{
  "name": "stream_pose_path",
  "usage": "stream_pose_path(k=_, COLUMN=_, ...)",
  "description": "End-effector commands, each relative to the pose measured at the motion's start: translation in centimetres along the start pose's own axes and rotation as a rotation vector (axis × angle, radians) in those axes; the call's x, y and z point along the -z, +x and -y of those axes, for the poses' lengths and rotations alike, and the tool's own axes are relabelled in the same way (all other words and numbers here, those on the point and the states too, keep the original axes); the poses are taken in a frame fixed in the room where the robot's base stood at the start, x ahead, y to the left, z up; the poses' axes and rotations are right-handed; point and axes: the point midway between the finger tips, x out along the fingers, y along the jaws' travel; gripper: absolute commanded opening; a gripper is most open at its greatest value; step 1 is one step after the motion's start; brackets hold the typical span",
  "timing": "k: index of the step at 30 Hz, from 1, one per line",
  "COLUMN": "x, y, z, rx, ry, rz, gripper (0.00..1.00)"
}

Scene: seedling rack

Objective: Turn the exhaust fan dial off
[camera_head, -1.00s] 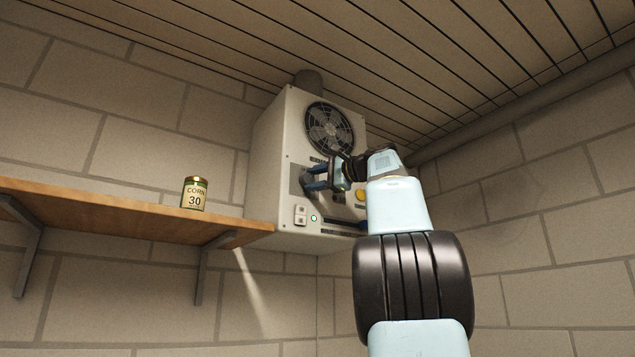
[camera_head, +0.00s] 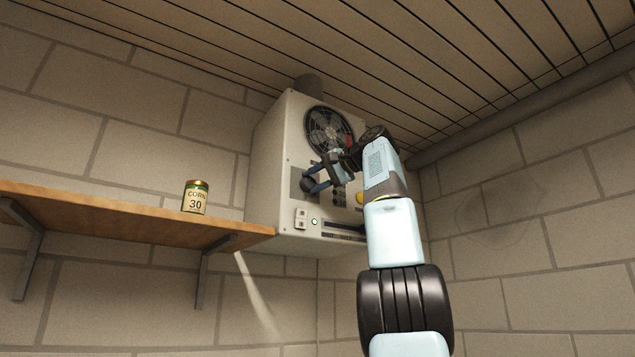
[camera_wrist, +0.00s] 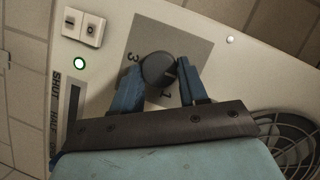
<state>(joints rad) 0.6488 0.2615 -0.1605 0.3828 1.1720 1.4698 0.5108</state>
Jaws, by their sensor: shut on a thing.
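The exhaust fan dial (camera_wrist: 158,70) is a dark round knob with a pale pointer line, on a grey plate (camera_wrist: 196,48) where a 3 and a 1 can be read. The pointer faces the lower right in the wrist view, near the right finger. My gripper (camera_wrist: 158,74) is shut on the dial, one blue finger on each side. In the head view my gripper (camera_head: 314,183) reaches the dial (camera_head: 306,184) from the right, below the fan (camera_head: 329,131) on the white box (camera_head: 272,165). The other dial marks are hidden.
A two-button switch (camera_wrist: 82,27) and a lit green lamp (camera_wrist: 79,63) sit beside the plate. A slot labelled SHUT and HALF (camera_wrist: 72,106) lies near my gripper. A corn can (camera_head: 195,197) stands on a wooden shelf (camera_head: 120,217) left of the box.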

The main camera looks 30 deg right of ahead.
Motion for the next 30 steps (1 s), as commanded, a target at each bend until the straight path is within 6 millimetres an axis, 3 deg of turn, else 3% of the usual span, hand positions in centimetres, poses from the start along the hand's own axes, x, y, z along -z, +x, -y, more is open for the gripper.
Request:
stream_pose_path(k=17, x=0.18, y=0.17, z=-0.53, rx=-0.018, ry=-0.015, rz=0.004, gripper=0.12)
stream_pose_path(k=18, x=0.18, y=0.17, z=-0.53, rx=-0.018, ry=-0.015, rz=0.004, gripper=0.44)
stream_pose_path(k=26, x=0.13, y=0.08, z=-0.31, rx=-0.013, ry=-0.016, rz=0.002, gripper=0.68)
stream_pose_path(k=30, x=0.10, y=0.03, z=-0.20, rx=-0.012, ry=-0.017, rz=0.001, gripper=0.68)
